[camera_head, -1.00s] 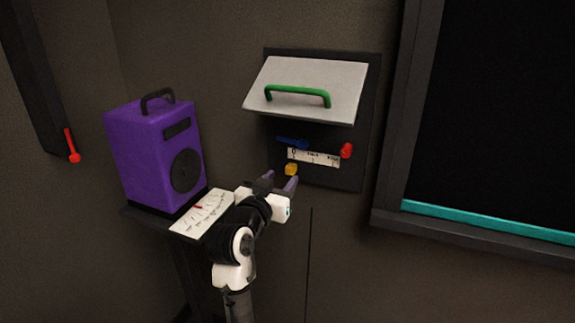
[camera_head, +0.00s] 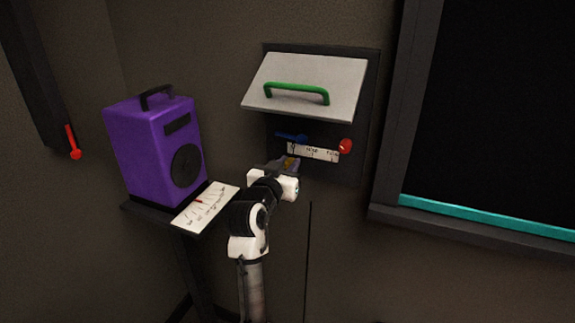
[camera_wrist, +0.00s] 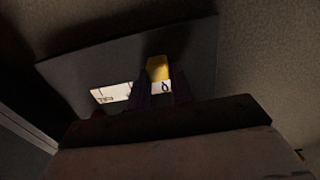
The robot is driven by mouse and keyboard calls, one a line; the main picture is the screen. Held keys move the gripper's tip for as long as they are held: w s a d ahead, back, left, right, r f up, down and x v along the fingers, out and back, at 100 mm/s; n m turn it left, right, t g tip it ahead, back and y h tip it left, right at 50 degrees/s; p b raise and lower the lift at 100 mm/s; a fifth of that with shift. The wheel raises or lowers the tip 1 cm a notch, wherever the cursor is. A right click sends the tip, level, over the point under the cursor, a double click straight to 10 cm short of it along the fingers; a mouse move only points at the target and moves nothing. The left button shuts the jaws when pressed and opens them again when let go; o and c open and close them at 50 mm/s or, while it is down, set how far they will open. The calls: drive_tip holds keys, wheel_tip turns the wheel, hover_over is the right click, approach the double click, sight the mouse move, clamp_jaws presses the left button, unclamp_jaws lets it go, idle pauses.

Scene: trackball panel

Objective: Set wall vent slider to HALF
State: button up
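The wall vent panel (camera_head: 368,120) is on the wall. Its pale cover (camera_head: 335,78) with a green handle is tilted up and open. Under it a white scale (camera_head: 318,153) carries 0 at the left and further marks to the right. The yellow slider knob (camera_head: 289,162) is at the 0 end, partly hidden by my gripper (camera_head: 286,166). The fingers are close together on either side of the knob.
A blue part (camera_head: 291,138) and a red knob (camera_head: 345,146) are near the scale's ends. The raised cover hangs above my gripper. A dark framed board (camera_head: 490,110) is at the right.

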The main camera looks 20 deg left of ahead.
sight(312, 162)
clamp_jaws()
drive_tip(key=d, duration=0.5)
drive_tip(key=shift+s, duration=0.1)
drive_tip(key=o, duration=0.9)
unclamp_jaws()
